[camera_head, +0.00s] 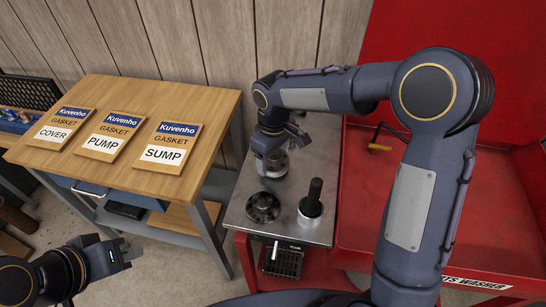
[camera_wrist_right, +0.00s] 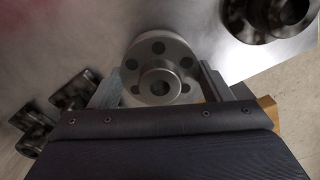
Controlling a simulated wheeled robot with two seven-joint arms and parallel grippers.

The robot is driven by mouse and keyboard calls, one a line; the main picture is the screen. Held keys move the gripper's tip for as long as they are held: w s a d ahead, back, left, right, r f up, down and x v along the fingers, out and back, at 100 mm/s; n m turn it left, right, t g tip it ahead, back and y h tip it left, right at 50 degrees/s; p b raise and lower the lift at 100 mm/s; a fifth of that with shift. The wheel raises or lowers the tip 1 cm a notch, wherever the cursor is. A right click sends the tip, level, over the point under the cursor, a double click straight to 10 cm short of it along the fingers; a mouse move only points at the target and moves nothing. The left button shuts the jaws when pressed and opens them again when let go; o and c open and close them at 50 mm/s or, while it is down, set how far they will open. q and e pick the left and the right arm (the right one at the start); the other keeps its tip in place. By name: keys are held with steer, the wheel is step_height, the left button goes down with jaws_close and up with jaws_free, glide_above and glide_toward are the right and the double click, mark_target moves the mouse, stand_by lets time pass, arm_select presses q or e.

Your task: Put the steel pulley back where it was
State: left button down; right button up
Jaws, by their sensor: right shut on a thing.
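The steel pulley (camera_wrist_right: 160,68) is a silver disc with a raised centre hub and a ring of round holes. In the wrist view it sits between the two fingers of my right gripper (camera_wrist_right: 160,90), which is shut on it. In the head view the pulley (camera_head: 275,168) shows under my right gripper (camera_head: 271,152), at the back left of the steel-topped bench. I cannot tell whether it touches the bench top. My left gripper (camera_head: 120,254) is low at the left, away from the bench, and its finger gap is unclear.
A red parts washer (camera_head: 440,220) is at the right. A wooden table (camera_head: 165,95) holds three gasket packs.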

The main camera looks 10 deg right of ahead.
steer(key=shift+f, duration=0.4)
steer(key=shift+f, duration=0.15)
steer(key=o, duration=1.4)
steer(key=shift+c, duration=0.2)
step_height(320, 180, up, 12)
